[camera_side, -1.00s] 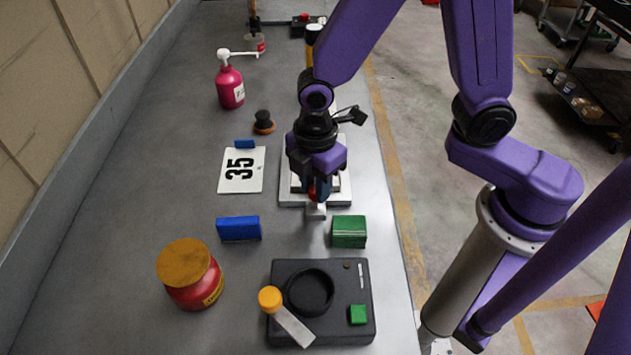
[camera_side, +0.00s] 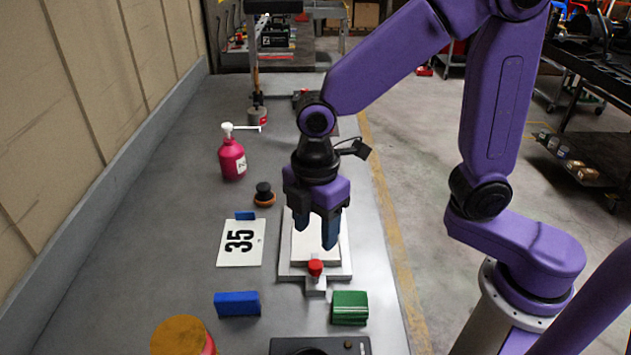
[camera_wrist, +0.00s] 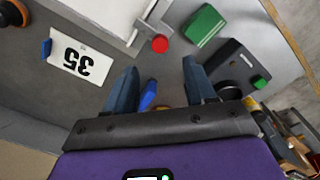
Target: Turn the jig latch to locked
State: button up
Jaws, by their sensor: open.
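The jig is a pale plate (camera_side: 287,267) with a white raised block, on the bench below my gripper. A red latch knob (camera_side: 315,267) sits at the jig's near edge, above a small grey block (camera_side: 316,286). The red knob also shows in the wrist view (camera_wrist: 160,43), beside a thin pale bar. My gripper (camera_side: 316,232) is open and empty, raised above the jig and behind the knob in the side view. Its fingers also show apart in the wrist view (camera_wrist: 160,67), clear of the knob. I cannot tell the latch's setting.
A green block (camera_side: 349,308) and a blue block (camera_side: 237,304) stand in front of the jig.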

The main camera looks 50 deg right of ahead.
notch_tip(320, 180, up, 9)
dwell(0.3)
jog(key=shift+d, duration=0.1)
jog(key=s+d+f+m, duration=0.2)
jog(key=s+d+f, duration=0.1)
jog(key=s+d, duration=0.4)
jog(key=s+d+f+m, duration=0.3)
jog(key=s+d+f, duration=0.1)
jog(key=s+d, duration=0.3)
jog(key=shift+s+d+m, duration=0.15)
jog(key=shift+s+m, duration=0.15)
jog(key=shift+s, duration=0.15)
